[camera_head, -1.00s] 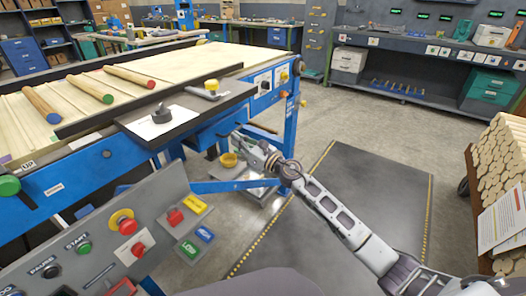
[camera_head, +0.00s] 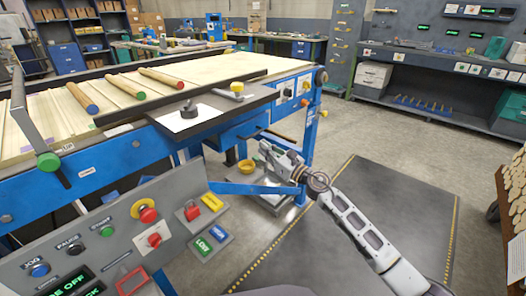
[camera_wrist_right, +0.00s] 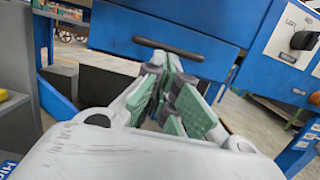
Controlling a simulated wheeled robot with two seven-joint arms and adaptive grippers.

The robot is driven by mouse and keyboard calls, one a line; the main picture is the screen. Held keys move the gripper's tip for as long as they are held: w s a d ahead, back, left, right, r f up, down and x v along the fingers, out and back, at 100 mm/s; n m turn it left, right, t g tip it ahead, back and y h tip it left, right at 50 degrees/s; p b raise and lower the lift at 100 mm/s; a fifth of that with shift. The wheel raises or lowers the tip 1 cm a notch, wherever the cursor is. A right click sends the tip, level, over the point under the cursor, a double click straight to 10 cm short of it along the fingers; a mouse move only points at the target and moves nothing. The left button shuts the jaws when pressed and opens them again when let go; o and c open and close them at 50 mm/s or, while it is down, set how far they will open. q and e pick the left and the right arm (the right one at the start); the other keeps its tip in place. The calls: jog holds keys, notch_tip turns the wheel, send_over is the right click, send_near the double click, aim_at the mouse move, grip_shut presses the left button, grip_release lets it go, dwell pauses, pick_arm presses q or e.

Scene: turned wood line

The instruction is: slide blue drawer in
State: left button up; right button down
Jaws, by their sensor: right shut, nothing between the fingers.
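The blue drawer (camera_head: 232,132) sits under the right end of the blue machine table. In the right wrist view its blue front (camera_wrist_right: 215,30) fills the upper middle, with a dark bar handle (camera_wrist_right: 168,48) across it. My right gripper (camera_head: 268,142) is just in front of the drawer. In the wrist view its green-padded fingers (camera_wrist_right: 165,66) are shut and empty, with the tips close to the handle. I cannot tell whether they touch it. How far the drawer stands out is hard to tell. My left gripper is not in view.
A yellow bowl (camera_head: 246,165) sits low beneath the drawer area. A grey control panel (camera_head: 120,230) with buttons stands in the left foreground. A blue table leg (camera_head: 305,150) is close to my right gripper. A dark floor mat (camera_head: 380,220) to the right is clear.

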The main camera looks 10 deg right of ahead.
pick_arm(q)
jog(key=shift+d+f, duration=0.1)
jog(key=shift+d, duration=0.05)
pick_arm(e)
jog(key=v, duration=1)
dwell(0.4)
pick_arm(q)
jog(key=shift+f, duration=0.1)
pick_arm(e)
jog(key=shift+d, duration=0.1)
jog(key=shift+s, duration=0.1)
